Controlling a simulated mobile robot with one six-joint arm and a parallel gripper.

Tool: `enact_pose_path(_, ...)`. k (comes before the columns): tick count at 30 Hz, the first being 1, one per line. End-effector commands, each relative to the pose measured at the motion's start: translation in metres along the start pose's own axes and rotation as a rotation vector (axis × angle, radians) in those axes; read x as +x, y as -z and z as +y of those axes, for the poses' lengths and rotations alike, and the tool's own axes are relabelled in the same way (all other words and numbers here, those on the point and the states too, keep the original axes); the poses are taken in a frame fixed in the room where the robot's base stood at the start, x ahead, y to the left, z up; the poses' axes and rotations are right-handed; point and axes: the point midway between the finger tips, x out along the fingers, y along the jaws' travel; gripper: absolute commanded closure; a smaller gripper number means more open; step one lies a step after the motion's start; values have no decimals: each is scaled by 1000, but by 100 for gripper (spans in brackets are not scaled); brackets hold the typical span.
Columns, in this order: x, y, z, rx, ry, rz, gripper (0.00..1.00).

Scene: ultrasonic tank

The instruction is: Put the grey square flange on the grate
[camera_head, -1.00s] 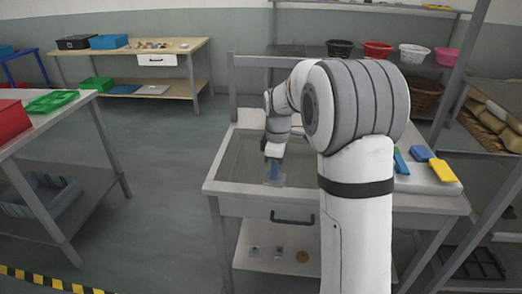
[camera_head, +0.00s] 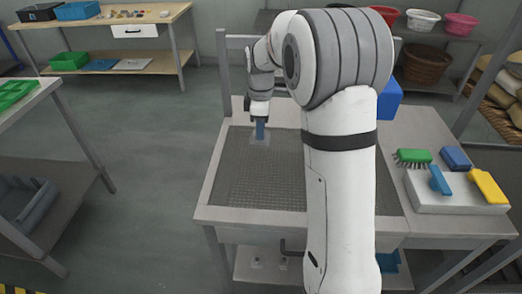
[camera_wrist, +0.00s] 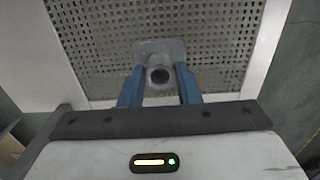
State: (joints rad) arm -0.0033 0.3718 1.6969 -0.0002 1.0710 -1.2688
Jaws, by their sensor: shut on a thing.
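The grey square flange (camera_wrist: 158,48) has a square plate with a round hollow neck. In the wrist view its neck sits between the blue fingers of my gripper (camera_wrist: 160,88), which is shut on it. The plate lies beyond the fingertips, over the perforated grate (camera_wrist: 95,40). In the head view my gripper (camera_head: 260,130) points down over the upper left part of the grate (camera_head: 255,185), with the flange (camera_head: 261,140) at the fingertips. I cannot tell whether the plate touches the grate.
A white board (camera_head: 450,205) with green, blue and yellow brushes lies on the worktop right of the grate. A blue box (camera_head: 390,100) stands behind my arm. Most of the visible grate is bare. A table with a green tray (camera_head: 15,92) is at left.

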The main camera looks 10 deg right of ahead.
Motion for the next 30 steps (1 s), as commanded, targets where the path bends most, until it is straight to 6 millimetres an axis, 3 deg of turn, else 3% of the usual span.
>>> enact_pose_path(6,41,-4,0,8,6,-2,96)
enact_pose_path(20,92,-5,0,11,4,-1,96)
enact_pose_path(30,98,-6,1,12,1,0,96)
